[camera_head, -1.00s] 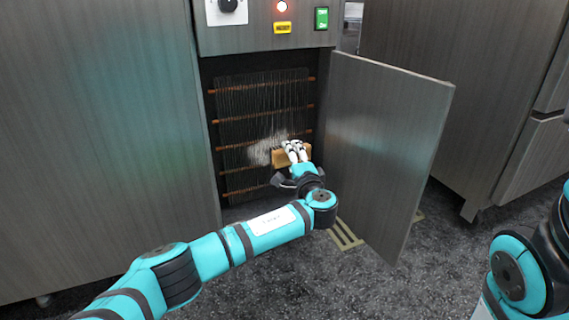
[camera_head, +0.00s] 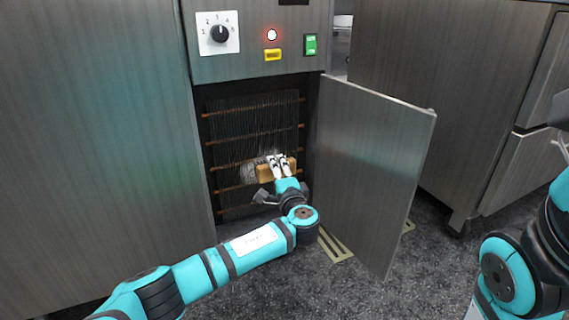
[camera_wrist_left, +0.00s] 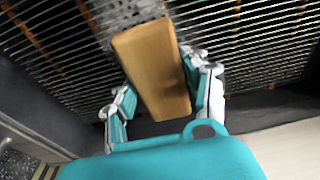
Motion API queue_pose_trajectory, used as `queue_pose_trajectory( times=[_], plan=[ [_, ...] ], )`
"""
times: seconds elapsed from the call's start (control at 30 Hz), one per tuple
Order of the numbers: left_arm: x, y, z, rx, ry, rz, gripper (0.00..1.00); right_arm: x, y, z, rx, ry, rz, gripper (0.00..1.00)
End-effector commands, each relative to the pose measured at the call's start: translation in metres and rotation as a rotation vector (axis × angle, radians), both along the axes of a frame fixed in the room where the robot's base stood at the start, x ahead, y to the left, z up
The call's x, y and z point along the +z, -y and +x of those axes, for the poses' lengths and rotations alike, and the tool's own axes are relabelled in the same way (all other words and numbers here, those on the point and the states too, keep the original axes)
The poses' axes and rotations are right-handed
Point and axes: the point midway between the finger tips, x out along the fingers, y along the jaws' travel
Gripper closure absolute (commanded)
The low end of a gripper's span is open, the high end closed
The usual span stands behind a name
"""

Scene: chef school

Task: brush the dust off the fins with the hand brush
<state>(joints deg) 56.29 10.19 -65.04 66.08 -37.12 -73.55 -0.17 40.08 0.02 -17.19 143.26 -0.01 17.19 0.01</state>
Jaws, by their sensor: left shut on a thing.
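The hand brush (camera_head: 264,173) has a wooden block, held by my left gripper (camera_head: 279,167) in front of the fins. The brush block (camera_wrist_left: 154,68) fills the middle of the left wrist view, between the two fingers of the left gripper (camera_wrist_left: 163,95). The fins (camera_head: 236,123) are thin upright wires with copper-coloured tubes across them, inside the open cabinet bay. A pale dust patch (camera_head: 250,168) shows on the fins just left of the brush. The fins (camera_wrist_left: 250,35) run behind the brush in the wrist view. Whether the bristles touch them is hidden. My right gripper is out of view.
The open cabinet door (camera_head: 368,165) stands close to the right of my left gripper. Yellow floor stripes (camera_head: 334,245) lie below the door. Dark carpet is free in front.

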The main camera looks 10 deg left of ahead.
Motion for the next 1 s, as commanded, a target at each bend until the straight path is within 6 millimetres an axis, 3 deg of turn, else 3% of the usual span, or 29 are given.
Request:
queue_pose_trajectory(
  times=[0.6,1.0],
  plan=[
    [0.003,-0.034,-0.024,0.004,0.000,0.001,0.79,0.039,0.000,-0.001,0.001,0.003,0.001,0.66],
    [0.002,-0.050,-0.034,0.003,0.000,0.000,0.79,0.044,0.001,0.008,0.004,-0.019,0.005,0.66]
  ],
)
